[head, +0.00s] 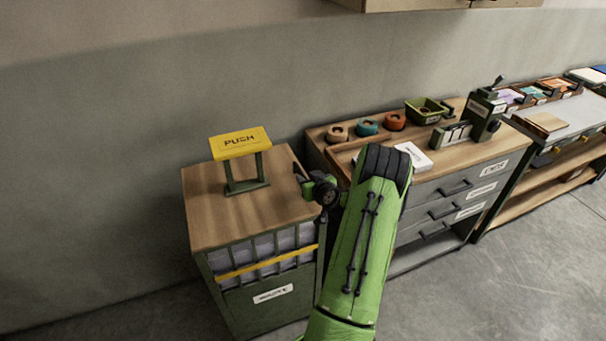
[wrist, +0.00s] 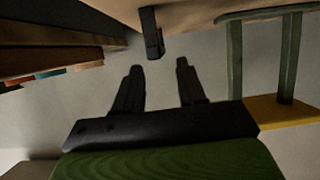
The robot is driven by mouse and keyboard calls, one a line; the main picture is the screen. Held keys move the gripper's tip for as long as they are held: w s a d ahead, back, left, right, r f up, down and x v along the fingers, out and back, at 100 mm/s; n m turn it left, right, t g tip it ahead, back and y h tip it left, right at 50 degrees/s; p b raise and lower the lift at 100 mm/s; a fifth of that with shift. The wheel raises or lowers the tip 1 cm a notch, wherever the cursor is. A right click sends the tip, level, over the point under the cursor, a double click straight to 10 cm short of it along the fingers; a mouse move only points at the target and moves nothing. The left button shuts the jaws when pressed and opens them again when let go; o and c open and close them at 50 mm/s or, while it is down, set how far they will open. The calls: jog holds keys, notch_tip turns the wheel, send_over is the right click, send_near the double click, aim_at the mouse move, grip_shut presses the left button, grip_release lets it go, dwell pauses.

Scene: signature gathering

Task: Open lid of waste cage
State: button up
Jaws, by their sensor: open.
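The waste cage (head: 270,294) is a green bin with a labelled front and pale contents behind bars. Its wooden lid (head: 222,212) lies flat and closed on top. A yellow PUSH sign (head: 240,142) stands on the lid on a green frame. My gripper (head: 299,171) is at the lid's right edge, partly hidden by my arm. In the wrist view my gripper (wrist: 159,68) is open, with nothing between its fingers. A dark tab (wrist: 152,35) on the wooden lid (wrist: 200,14) is just beyond the fingertips, apart from them. The picture there looks upside down.
A wooden-topped drawer bench (head: 455,153) with tape rolls (head: 366,126), a green tray (head: 428,110) and a dark device (head: 485,115) stands close right of the cage. The wall is behind. Floor (head: 480,290) is clear in front at right.

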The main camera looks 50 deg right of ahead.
aim_at(302, 173)
jog(key=x, duration=0.3)
jog(key=shift+w+d+f, duration=0.2)
jog(key=shift+w+f, duration=0.05)
jog(key=shift+w, duration=0.05)
grip_shut()
